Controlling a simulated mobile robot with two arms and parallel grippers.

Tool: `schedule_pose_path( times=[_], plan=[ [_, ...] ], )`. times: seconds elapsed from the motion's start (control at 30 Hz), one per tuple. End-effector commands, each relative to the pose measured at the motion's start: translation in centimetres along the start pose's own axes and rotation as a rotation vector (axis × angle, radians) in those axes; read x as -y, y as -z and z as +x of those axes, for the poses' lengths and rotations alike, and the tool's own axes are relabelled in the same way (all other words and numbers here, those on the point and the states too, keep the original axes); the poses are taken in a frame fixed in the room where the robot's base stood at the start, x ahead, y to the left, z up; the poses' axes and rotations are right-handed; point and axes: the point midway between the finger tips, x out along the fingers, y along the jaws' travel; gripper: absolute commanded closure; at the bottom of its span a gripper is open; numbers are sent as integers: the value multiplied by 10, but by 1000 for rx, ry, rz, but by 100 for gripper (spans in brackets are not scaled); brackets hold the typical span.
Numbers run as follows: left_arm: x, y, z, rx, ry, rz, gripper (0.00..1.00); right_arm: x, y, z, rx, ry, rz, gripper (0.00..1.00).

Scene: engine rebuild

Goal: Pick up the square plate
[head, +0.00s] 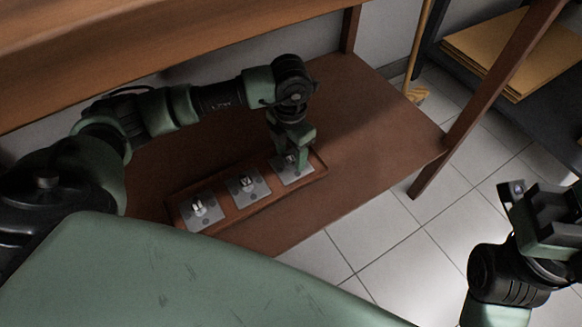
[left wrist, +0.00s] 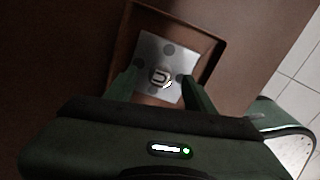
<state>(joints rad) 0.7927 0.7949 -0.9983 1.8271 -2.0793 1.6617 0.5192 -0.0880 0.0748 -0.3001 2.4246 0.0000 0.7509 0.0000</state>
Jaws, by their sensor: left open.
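A reddish-brown tray (head: 222,220) lies on the low wooden shelf and holds three grey plates in a row. The left plate (head: 190,221), the middle plate (head: 259,192) and the right plate (head: 300,175) each have a pale raised piece in the centre. I cannot tell which one the task means. My left gripper (head: 291,160) points down over the right plate and partly hides it. In the left wrist view this plate (left wrist: 152,50) shows dark round spots and a D-shaped handle. My open left fingers (left wrist: 160,82) are on either side of the handle. My right gripper (head: 545,205) is at the right edge, away from the tray.
A wooden tabletop (head: 180,45) overhangs the shelf (head: 375,130) at the back. A slanted wooden leg (head: 480,105) stands right of the shelf. The shelf is clear right of the tray. Tiled floor (head: 385,235) lies in front, and a dark rack with yellowish boards (head: 500,50) stands at upper right.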

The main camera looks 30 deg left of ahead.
Motion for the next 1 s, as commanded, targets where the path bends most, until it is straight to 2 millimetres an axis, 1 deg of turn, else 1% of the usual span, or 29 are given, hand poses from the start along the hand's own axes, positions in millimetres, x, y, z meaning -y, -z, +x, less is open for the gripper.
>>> schedule_pose_path(
  times=[0.03,0.1,0.33,0.37,0.4,0.47,0.5,0.53,0.57,0.83,0.97,1.0],
  plan=[
    [0,0,8,-1,1,0,46,0,0,-1,-11,4,-1,64],
    [0,0,11,-1,1,0,46,0,1,2,-17,6,-2,64],
    [0,0,10,0,0,1,46,0,1,4,-17,7,-2,64],
    [0,0,10,0,1,1,52,0,1,4,-17,7,-2,64],
    [0,0,10,0,1,1,63,0,1,4,-17,7,-2,64],
    [0,0,10,0,1,1,79,0,1,4,-17,7,-2,64],
    [0,0,10,0,1,1,90,1,1,4,-17,7,-2,64],
    [0,0,10,0,1,1,99,1,1,4,-17,7,-2,64],
    [0,0,10,0,1,1,100,1,1,4,-17,7,-2,64],
    [0,0,8,1,1,1,100,1,1,4,-18,7,-2,64],
    [0,-1,-6,4,0,1,100,0,2,9,-17,4,-1,64],
    [0,-1,-14,4,0,1,100,-1,0,4,12,-4,1,64]
  ],
)
